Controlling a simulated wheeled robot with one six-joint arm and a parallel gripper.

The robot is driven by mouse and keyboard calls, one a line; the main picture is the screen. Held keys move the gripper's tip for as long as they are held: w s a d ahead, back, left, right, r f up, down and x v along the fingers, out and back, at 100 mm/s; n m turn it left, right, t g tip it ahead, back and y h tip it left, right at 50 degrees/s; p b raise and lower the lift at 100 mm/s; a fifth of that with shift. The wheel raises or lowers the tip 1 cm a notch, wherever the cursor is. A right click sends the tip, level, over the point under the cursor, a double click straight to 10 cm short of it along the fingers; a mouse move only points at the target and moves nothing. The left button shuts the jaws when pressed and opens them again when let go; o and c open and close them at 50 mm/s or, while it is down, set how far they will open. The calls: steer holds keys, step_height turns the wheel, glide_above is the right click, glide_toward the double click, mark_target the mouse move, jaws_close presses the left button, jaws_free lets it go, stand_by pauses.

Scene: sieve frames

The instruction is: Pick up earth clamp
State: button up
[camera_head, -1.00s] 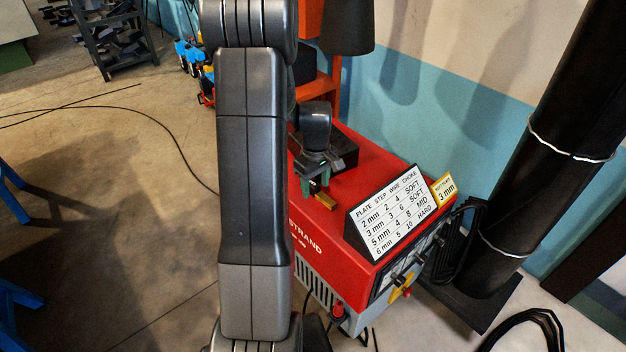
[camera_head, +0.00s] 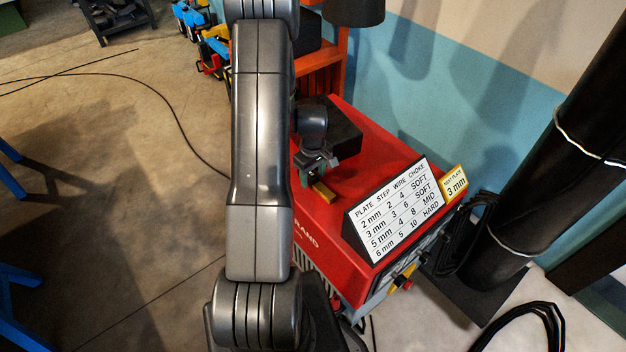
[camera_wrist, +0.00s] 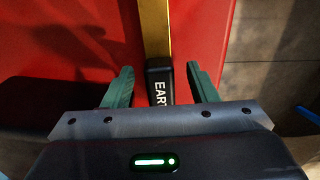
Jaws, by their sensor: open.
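The earth clamp lies on top of the red welding machine (camera_head: 365,185). In the wrist view the earth clamp (camera_wrist: 159,84) shows a black handle with white letters reading "EAR" and a brass-coloured bar running away from it. My gripper (camera_wrist: 160,85) is open, with one green finger on each side of the black handle. Gaps show between the fingers and the handle. In the head view my gripper (camera_head: 312,178) is low over the machine's top, and the brass end of the clamp (camera_head: 325,193) pokes out beside it. The rest of the clamp is hidden there.
A black sign with plate settings (camera_head: 395,210) and a small yellow tag (camera_head: 455,184) stand at the machine's front edge. A dark block (camera_head: 340,135) lies behind my gripper. A thick black pipe (camera_head: 550,165) stands at the right.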

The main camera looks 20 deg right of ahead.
steer(key=shift+f, duration=0.7)
steer(key=shift+c, duration=0.2)
jaws_close()
